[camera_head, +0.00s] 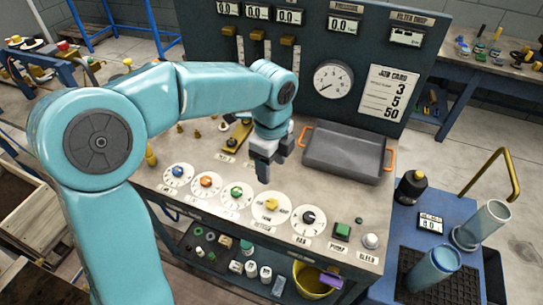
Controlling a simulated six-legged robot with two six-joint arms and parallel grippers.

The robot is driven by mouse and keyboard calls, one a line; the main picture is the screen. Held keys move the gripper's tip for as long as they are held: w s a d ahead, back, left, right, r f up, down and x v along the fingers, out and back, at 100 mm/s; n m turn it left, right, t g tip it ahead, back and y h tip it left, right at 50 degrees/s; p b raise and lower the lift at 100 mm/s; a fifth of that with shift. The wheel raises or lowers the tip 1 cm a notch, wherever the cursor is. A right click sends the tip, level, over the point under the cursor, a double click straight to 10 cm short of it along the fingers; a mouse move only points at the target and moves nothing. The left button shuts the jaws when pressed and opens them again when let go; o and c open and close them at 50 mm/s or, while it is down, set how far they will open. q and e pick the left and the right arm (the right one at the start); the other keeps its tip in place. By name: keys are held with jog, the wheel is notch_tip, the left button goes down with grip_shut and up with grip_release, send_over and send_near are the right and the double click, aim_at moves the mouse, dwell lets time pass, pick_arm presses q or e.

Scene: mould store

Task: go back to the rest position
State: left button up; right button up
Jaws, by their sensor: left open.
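My left arm comes in from the left and reaches over the workbench (230,170). My left gripper (266,172) hangs fingers down above the bench, close to the row of dials, with nothing seen between its fingers. It is open. A grey tray with orange handles (345,172) lies on the bench to the right of the gripper, apart from it. My right gripper does not show.
Coloured dial knobs, such as a yellow one (271,204), line the bench front beside a green button (342,229). A panel with a gauge (333,79) stands behind. A blue cart (408,215) with clear cylinders is at right. A yellow bucket (312,281) sits below.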

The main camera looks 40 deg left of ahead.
pick_arm(q)
jog(key=shift+r, duration=1.05)
jog(key=shift+s, duration=0.1)
